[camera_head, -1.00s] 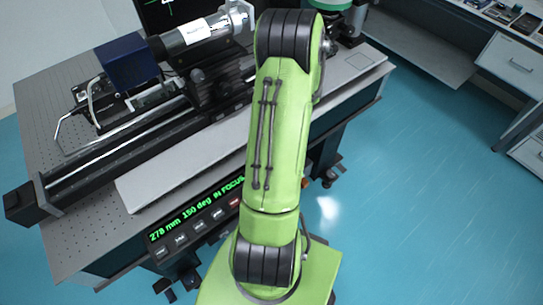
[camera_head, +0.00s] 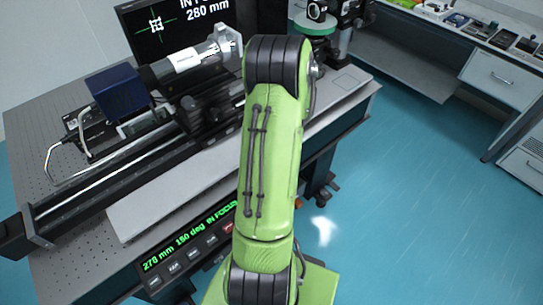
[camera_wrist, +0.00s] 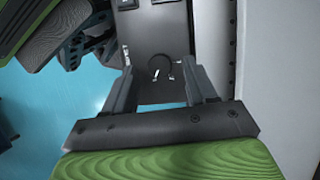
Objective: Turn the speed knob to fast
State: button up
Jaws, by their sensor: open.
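In the wrist view a dark round knob (camera_wrist: 160,64) sits on a dark panel (camera_wrist: 150,35), with small pale marks close by. I cannot read the marks or tell which setting it points to. My gripper (camera_wrist: 160,70) is open, with one finger on each side of the knob in the picture. I cannot tell whether the fingers touch it. In the head view my green arm hides the knob and the gripper. A control strip (camera_head: 190,242) on the table's front edge shows green text reading 278 mm, 150 deg, IN FOCUS.
An optical rail (camera_head: 110,170) with a silver cylinder (camera_head: 185,60) and a blue box (camera_head: 118,90) stands on the table. Behind is a monitor (camera_head: 160,25) with a green crosshair. Blue floor (camera_head: 400,170) is free at the right.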

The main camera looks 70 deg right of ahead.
jog(key=p+v, duration=0.3)
jog(key=v, duration=1)
jog(key=shift+r, duration=0.3)
